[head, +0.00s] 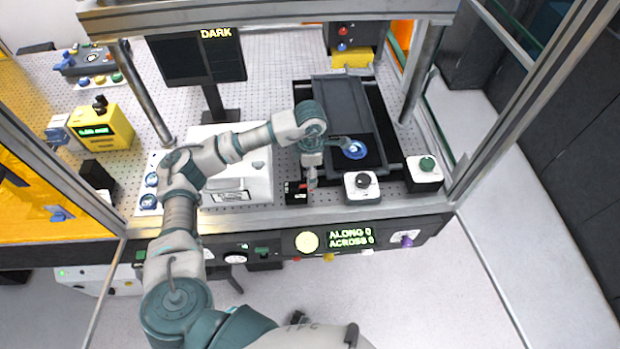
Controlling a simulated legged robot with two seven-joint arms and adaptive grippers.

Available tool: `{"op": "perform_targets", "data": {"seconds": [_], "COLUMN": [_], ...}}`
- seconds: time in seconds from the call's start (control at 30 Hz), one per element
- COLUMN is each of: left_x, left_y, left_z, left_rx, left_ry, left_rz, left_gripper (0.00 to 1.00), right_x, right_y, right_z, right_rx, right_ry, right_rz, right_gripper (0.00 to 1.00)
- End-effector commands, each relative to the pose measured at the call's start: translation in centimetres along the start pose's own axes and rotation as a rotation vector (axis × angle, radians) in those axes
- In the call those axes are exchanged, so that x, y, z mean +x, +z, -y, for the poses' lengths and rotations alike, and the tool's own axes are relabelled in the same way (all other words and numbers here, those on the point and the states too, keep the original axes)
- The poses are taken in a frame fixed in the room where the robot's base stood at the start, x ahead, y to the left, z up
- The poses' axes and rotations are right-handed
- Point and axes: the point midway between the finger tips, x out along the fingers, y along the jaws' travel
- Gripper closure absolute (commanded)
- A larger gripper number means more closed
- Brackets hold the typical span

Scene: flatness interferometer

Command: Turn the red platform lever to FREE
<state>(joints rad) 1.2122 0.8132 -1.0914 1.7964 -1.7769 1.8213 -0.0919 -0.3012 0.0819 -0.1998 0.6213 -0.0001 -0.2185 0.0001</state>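A small black block (296,197) sits at the front edge of the perforated table. A small red part, apparently the platform lever (303,186), shows at its top right; its label and exact setting are too small to read. My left gripper (312,182) points down right beside the red part, its tips over the block's right side. I cannot tell whether it touches the lever, or whether its fingers are open or shut. My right gripper is not in view.
A dark tray-like platform (345,92) with a blue round part (354,149) lies behind. White boxes with a black knob (363,181) and a green button (427,164) stand to the right. Metal posts (421,75) frame the bench. A front panel (350,238) reads ALONG 0, ACROSS 0; a screen (198,58) reads DARK.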

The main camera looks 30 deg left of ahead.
Motion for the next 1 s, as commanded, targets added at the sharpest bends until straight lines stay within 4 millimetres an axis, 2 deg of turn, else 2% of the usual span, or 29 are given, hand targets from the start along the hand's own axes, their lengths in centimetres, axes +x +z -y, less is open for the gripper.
{"op": "perform_targets", "data": {"seconds": [0.03,0.2,0.4,1.0], "left_x": [-1.3,-4.9,-7.3,-7.7], "left_y": [0.1,0.0,0.0,-0.1], "left_z": [-0.1,-0.1,-0.1,-0.1], "left_rx": [0.001,0.001,0.0,0.001], "left_ry": [0.002,0.002,-0.001,-0.001], "left_rz": [0.003,0.002,0.001,0.0], "left_gripper": [0.33,0.33,0.33,0.33], "right_x": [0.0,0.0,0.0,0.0], "right_y": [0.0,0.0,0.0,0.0], "right_z": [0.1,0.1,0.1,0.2], "right_rx": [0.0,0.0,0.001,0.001], "right_ry": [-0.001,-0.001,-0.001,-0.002], "right_rz": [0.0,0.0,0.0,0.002], "right_gripper": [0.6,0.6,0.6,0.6]}}
